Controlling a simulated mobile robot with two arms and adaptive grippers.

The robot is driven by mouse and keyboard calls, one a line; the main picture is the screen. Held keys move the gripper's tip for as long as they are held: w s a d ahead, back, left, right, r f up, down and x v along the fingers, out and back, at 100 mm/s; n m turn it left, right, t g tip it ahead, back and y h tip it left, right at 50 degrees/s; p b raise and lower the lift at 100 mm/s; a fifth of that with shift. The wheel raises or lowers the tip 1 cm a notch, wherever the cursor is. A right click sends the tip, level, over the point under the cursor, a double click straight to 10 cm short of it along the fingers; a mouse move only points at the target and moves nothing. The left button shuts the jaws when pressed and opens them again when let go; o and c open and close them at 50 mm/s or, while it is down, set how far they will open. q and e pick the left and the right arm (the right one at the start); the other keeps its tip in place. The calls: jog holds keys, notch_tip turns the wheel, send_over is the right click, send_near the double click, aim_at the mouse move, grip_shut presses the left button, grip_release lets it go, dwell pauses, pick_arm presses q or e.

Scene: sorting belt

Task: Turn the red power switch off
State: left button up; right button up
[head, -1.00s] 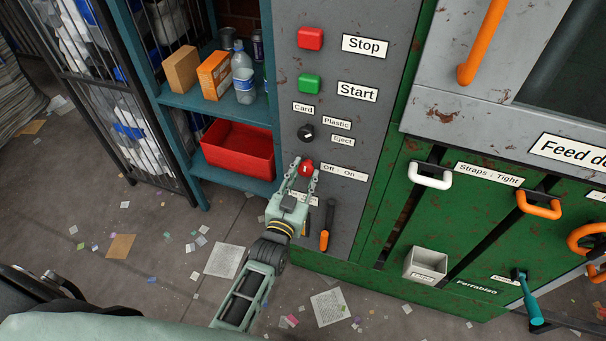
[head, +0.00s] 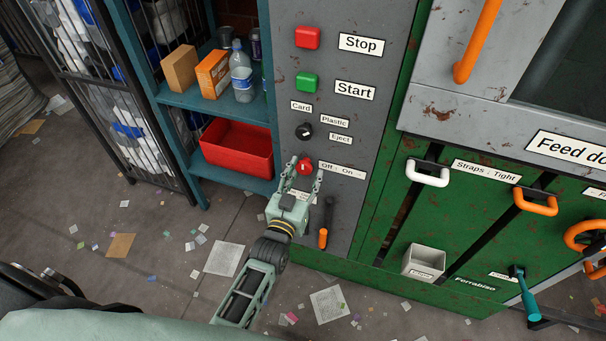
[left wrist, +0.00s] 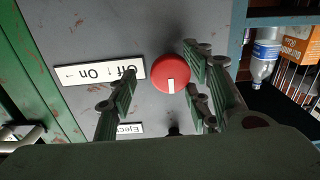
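The red power switch (head: 305,167) is a round knob on the grey control panel, left of the label "Off ↑ On →" (head: 342,170). In the left wrist view the panel appears upside down. There, the knob (left wrist: 171,73) shows in full between the spread fingers, with visible gaps. Its white mark points to the bottom of that picture, which is up on the panel, the label's Off direction. My right gripper is not in view.
Above the switch are a black selector knob (head: 304,132), a green Start button (head: 307,83) and a red Stop button (head: 307,38). An orange-handled lever (head: 324,237) is just below right. A shelf with a red bin (head: 237,148) stands close on the left.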

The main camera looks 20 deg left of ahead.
pick_arm(q)
jog(key=shift+a+f, duration=0.15)
jog(key=shift+s, duration=0.3)
jog(key=s, duration=1.1)
jog(key=shift+s+a, duration=0.2)
jog(key=s+d+f+m+g+h, duration=0.1)
jog(key=s+f+g, duration=0.4)
jog(key=f, duration=0.9)
jog(key=s+f+m+g, duration=0.1)
jog(key=s+f+g, duration=0.3)
jog(key=s+f, duration=0.7)
jog(key=s+a+f+g, duration=0.4)
jog(key=s+f, duration=0.5)
jog(key=s, duration=0.2)
jog(key=s+a+f+g+y, duration=0.1)
jog(key=s+a+f+g, duration=0.2)
jog(key=s+f, duration=0.6)
jog(key=shift+s+a+g+y, duration=0.35)
jog(key=shift+s+g, duration=0.15)
jog(key=shift+s, duration=0.45)
